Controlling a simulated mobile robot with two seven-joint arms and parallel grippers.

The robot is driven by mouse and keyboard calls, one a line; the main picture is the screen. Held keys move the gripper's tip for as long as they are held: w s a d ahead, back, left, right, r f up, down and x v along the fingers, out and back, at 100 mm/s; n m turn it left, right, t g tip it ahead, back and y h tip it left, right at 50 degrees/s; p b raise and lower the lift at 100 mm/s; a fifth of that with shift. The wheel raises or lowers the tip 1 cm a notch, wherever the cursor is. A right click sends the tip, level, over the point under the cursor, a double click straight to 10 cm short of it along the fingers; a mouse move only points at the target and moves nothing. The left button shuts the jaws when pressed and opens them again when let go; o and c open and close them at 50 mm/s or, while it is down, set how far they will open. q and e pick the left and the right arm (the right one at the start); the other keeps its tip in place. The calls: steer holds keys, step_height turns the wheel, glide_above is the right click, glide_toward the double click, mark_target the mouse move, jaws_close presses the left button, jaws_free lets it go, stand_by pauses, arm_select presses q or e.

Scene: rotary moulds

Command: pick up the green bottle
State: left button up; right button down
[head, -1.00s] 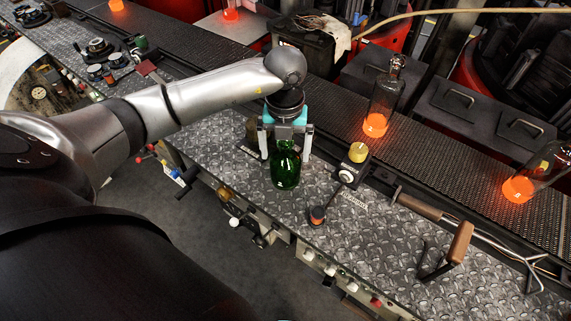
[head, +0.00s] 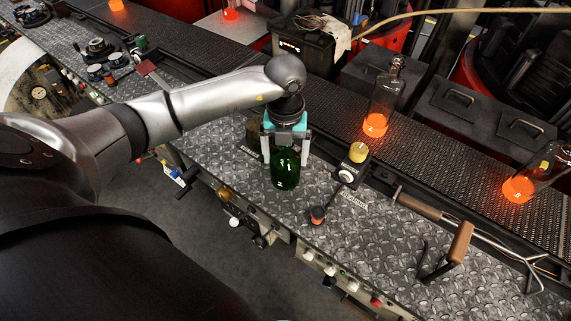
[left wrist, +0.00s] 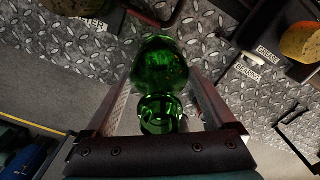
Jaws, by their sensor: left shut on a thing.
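The green bottle (head: 285,172) stands upright on the diamond-plate bench, near its front edge. My left gripper (head: 286,158) reaches down over it from above, with one finger on each side of its upper part. The left wrist view shows the bottle's neck and body (left wrist: 160,75) between the two fingers (left wrist: 163,110). The gripper is shut on the bottle. The bottle's base still appears to be at the plate. My right gripper is not in view.
A wooden-handled tool (head: 460,243) lies farther right. Glowing clear bottles (head: 384,100) stand on the dark conveyor (head: 440,170) behind.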

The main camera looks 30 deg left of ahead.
arm_select(q)
jaws_close()
steer(key=shift+r, duration=0.15)
